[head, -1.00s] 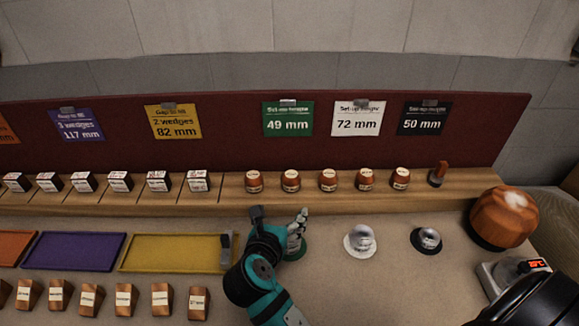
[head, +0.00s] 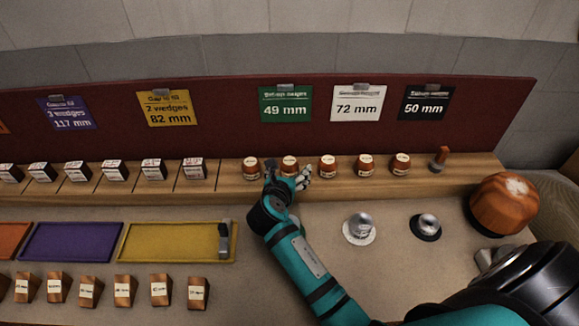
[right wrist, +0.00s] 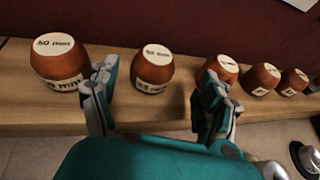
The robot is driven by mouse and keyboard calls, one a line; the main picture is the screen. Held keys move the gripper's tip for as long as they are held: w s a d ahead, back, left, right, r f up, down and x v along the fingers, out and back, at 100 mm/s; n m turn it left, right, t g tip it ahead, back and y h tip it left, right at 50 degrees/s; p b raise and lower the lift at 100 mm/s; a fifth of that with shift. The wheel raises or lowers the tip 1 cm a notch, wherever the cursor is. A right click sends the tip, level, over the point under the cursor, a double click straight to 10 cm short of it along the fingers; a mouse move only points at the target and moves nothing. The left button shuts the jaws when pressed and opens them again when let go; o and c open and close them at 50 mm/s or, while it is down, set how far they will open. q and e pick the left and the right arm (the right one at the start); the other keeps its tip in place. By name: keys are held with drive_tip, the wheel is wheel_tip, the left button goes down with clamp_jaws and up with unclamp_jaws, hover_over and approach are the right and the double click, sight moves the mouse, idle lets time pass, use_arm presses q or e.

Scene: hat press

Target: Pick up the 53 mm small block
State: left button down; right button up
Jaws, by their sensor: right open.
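The small block that seems to read 53 mm (right wrist: 153,66) is reddish-brown and rounded, with a pale top label. It stands upright on the wooden shelf, second from the left among the small blocks, and its top also shows in the head view (head: 289,160). My right gripper (right wrist: 155,103) is open, with one finger to each side of this block in the right wrist view. It also shows at the shelf's front edge in the head view (head: 288,181). I cannot tell whether the fingers touch the block. My left gripper is not in view.
A block labelled 50 mm (right wrist: 60,62) stands close on the left. Another block (right wrist: 222,68) is partly hidden behind the right finger. The shelf (head: 440,184) holds more blocks. Metal pieces on a white base (head: 359,229) and a black base (head: 427,227) stand right of my arm.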

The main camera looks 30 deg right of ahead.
sight(287, 169)
drive_tip(key=x, duration=0.5)
drive_tip(key=shift+w+a+f, duration=0.2)
drive_tip(key=shift+w, duration=0.1)
drive_tip(key=c, duration=1.3)
drive_tip(key=shift+r, duration=0.1)
